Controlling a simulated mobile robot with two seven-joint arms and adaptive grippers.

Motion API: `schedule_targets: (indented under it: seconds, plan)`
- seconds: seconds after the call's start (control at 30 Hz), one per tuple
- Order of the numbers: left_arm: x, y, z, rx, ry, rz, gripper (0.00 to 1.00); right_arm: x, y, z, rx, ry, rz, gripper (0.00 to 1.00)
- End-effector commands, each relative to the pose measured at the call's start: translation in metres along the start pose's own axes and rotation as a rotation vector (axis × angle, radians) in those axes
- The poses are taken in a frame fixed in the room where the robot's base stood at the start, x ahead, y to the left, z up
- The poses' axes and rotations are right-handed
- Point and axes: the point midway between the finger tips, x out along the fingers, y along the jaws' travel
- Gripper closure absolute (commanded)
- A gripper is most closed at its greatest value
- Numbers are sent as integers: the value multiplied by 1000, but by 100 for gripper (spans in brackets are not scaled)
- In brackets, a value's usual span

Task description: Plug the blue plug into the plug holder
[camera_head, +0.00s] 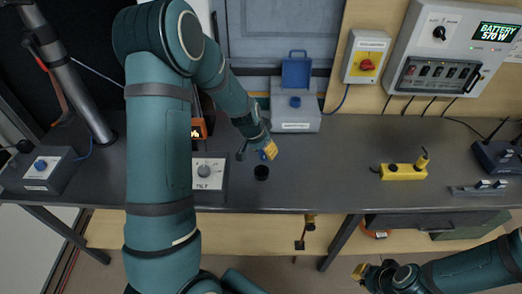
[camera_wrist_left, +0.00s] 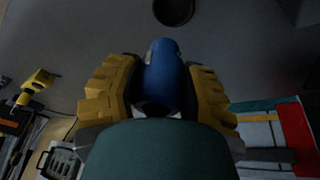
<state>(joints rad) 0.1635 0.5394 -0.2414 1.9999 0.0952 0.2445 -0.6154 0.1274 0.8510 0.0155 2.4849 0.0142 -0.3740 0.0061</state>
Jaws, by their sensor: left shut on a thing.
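My left gripper (camera_head: 268,152) is over the dark worktop (camera_head: 330,165), left of the middle in the head view. In the left wrist view its yellow fingers (camera_wrist_left: 158,95) are shut on the blue plug (camera_wrist_left: 162,72), one on each side. In the head view the plug is mostly hidden by the fingers. A round black cup-like holder (camera_head: 261,173) stands on the worktop just in front of the gripper; it also shows at the top of the left wrist view (camera_wrist_left: 173,11). The plug is apart from it. My right gripper (camera_head: 368,272) is at the lower right, below the worktop edge; its opening is unclear.
A grey box with a raised blue lid (camera_head: 297,70) stands behind the left gripper. A yellow power strip (camera_head: 403,171) lies to the right. The worktop between is clear.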

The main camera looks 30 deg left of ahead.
Motion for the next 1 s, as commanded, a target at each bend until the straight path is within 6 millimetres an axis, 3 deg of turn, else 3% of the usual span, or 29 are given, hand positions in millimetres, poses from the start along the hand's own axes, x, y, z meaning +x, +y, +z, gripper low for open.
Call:
schedule_targets:
  seconds: [0.13,0.57,1.0]
  plan:
    - [-3,-2,11,-20,-2,-4,100,0,0,0,0,0,0,100]
    - [-2,-2,11,-3,-2,-10,100,2,1,1,0,-1,0,100]
    - [28,-4,21,-4,-2,-11,100,27,10,13,-8,-26,-3,100]
